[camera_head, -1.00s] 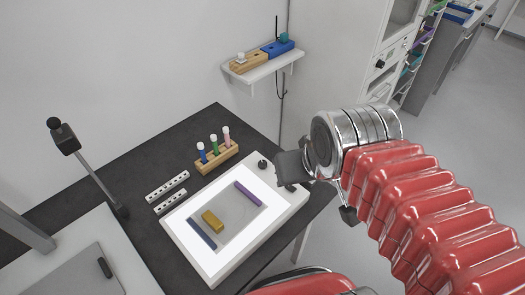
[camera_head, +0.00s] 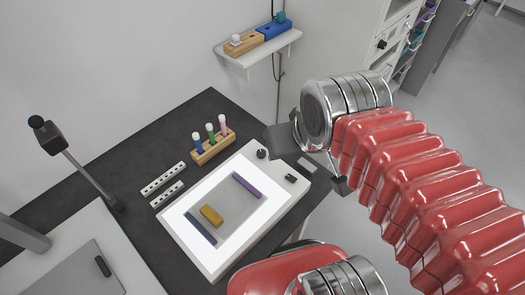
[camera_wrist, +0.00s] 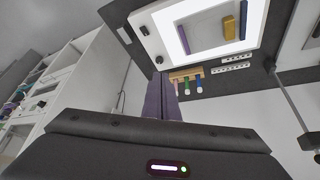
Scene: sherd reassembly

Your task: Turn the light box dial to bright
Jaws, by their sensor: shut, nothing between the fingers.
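The light box (camera_head: 222,262) lies on the dark table with its panel glowing white. A round black dial (camera_head: 262,154) sits on its frame at the far corner, and a small black control (camera_head: 290,178) sits on the right side. In the wrist view the dial (camera_wrist: 159,59) shows just beyond my fingertips, with the light box (camera_wrist: 174,47) above. My gripper (camera_wrist: 161,76) is shut and empty, its fingers pointing toward the dial. Contact with the dial cannot be told. In the head view my gripper's dark body (camera_head: 282,138) is just right of the dial; the fingertips are unclear.
Purple, yellow and blue-grey pieces lie on the panel. A wooden rack (camera_head: 213,149) with capped tubes stands behind the box, close to the dial. Two white perforated strips (camera_head: 163,178) lie left. A wall shelf (camera_head: 258,56) holds two blocks. A lamp post (camera_head: 85,175) stands left.

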